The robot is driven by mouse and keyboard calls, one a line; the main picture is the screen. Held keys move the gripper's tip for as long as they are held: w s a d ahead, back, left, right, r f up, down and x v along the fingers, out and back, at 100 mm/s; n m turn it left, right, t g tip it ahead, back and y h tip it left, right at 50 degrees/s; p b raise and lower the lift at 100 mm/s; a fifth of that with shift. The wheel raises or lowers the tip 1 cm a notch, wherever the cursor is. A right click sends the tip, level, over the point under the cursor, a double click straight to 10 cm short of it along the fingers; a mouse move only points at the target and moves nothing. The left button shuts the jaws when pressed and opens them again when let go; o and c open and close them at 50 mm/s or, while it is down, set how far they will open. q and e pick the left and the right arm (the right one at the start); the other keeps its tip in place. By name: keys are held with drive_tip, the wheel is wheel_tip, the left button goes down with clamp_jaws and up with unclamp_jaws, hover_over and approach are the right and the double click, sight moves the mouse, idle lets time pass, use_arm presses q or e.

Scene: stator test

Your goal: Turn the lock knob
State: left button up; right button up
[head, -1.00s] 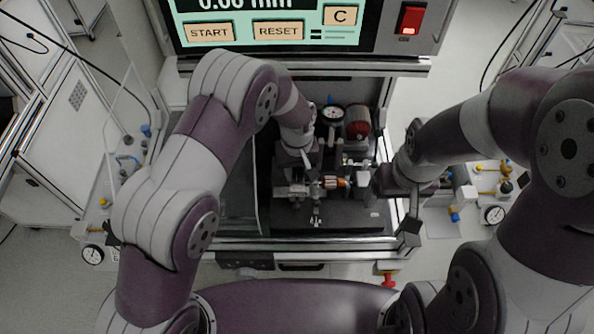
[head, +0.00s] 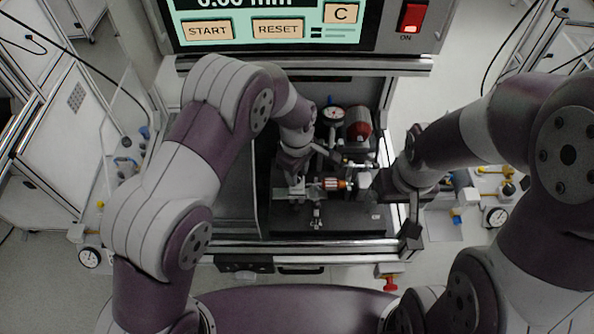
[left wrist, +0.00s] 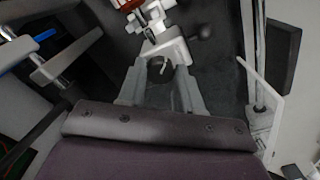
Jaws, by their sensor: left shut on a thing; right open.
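The test fixture (head: 335,219) sits inside the machine's bay, with a copper-and-white stator part (head: 335,184) across its middle. My left gripper (head: 300,186) is over the left part of the fixture. In the left wrist view its fingers (left wrist: 160,82) are closed around a small dark round knob (left wrist: 160,68), which looks like the lock knob. In the head view the knob is hidden by my gripper or too small to tell. My right gripper (head: 393,212) is open and empty at the right edge of the bay, beside the fixture.
A dial gauge (head: 333,115) and a red cylinder (head: 358,128) stand behind the fixture. The panel (head: 265,30) with START and RESET buttons and a red switch (head: 412,18) is above the bay. A red knob (head: 389,283) is at the front right.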

use_arm(q)
drive_tip(key=shift+r, duration=0.1)
idle(0.3)
drive_tip(key=o, duration=1)
drive_tip(key=shift+o, duration=0.2)
drive_tip(key=shift+w+r, duration=0.1)
drive_tip(key=shift+r, duration=0.2)
wheel_tip(320, 180, up, 12)
drive_tip(key=b, duration=0.2)
drive_tip(key=shift+f, duration=0.1)
